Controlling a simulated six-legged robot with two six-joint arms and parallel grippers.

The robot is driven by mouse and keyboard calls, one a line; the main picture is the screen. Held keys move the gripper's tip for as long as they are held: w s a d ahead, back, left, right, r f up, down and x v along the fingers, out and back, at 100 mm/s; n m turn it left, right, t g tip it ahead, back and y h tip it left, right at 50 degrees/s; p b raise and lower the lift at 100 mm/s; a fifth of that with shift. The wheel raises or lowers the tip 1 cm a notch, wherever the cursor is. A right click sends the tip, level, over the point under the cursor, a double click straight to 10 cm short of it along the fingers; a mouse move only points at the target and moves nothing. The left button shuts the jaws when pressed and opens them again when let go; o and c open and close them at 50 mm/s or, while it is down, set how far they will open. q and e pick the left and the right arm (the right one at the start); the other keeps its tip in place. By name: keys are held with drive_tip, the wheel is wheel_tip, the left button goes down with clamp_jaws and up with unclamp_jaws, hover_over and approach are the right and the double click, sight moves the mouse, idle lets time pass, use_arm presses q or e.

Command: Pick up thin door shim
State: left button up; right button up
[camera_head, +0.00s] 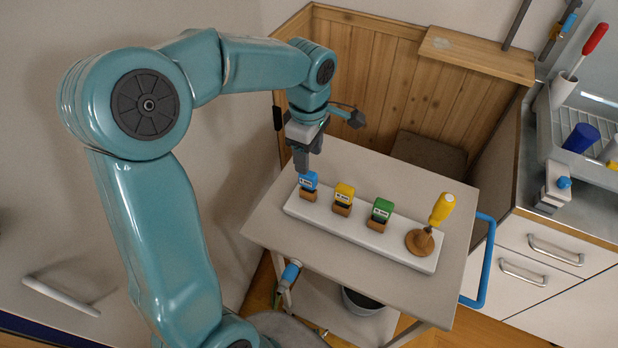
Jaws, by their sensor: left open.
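A white tray (397,252) lies on the grey cart top. On it stand a blue-topped piece (308,181), a yellow-topped piece (344,194) and a green-topped piece (380,212), each with a brown lower part and a small label. I cannot read the labels, and I cannot tell which thing is the thin door shim. My left gripper (302,166) points down just above the blue-topped piece and is open. Whether its fingers touch that piece is hard to tell. My right gripper is not in view.
A yellow-handled tool (441,209) with a round brown base (420,242) stands at the tray's right end. The grey cart top (352,162) is bare around the tray. A blue cart handle (485,262) rises at the right, beside the drawers and counter. Wood panelling stands behind.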

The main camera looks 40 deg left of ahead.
sight(308, 185)
use_arm(q)
drive_tip(key=f, duration=0.2)
drive_tip(key=shift+s+a+f, duration=0.1)
drive_tip(key=shift+s+f, duration=0.15)
drive_tip(key=shift+f, duration=0.05)
drive_tip(key=f, duration=0.4)
drive_tip(key=shift+w+p, duration=0.3)
drive_tip(key=shift+w, duration=0.05)
drive_tip(key=shift+a+f, duration=0.1)
drive_tip(key=shift+f, duration=0.4)
clamp_jaws()
